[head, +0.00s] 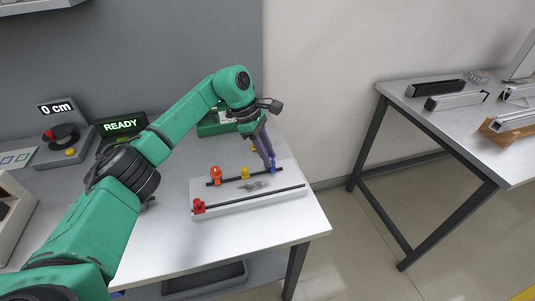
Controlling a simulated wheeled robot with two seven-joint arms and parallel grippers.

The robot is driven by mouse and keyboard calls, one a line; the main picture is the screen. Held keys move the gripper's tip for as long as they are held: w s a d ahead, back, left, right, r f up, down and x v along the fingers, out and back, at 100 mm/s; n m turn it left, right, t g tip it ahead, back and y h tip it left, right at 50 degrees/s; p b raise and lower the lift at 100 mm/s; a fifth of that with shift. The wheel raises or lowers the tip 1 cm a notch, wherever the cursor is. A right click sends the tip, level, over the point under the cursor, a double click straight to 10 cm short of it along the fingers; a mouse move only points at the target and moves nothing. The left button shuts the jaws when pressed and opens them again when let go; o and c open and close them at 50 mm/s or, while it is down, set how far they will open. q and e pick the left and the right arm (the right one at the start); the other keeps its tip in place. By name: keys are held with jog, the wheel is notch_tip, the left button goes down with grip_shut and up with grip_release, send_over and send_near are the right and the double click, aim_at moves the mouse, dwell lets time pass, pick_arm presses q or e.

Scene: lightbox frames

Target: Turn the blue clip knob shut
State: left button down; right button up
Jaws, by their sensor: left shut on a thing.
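A light grey board (230,207) with dark rails lies on the table. The blue clip knob (274,160) is at the right end of the board's back rail, partly hidden by my gripper. My left gripper (269,163) reaches down from my green arm, with its fingers shut on the blue knob. The exact turn of the knob is too small to tell. My right gripper is not in view.
An orange knob (215,175) and a yellow knob (245,172) stand left of the blue one, and a red knob (198,206) is at the front left. A small metal part (251,185) lies between the rails. A "READY" display (121,126) stands behind. The table front is clear.

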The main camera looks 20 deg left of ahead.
pick_arm(q)
jog(key=shift+r, duration=0.15)
jog(key=c, duration=0.7)
grip_release()
jog(key=shift+o, duration=0.2)
jog(key=v, duration=1.4)
jog(key=shift+a+r, duration=0.15)
jog(key=shift+a, duration=0.05)
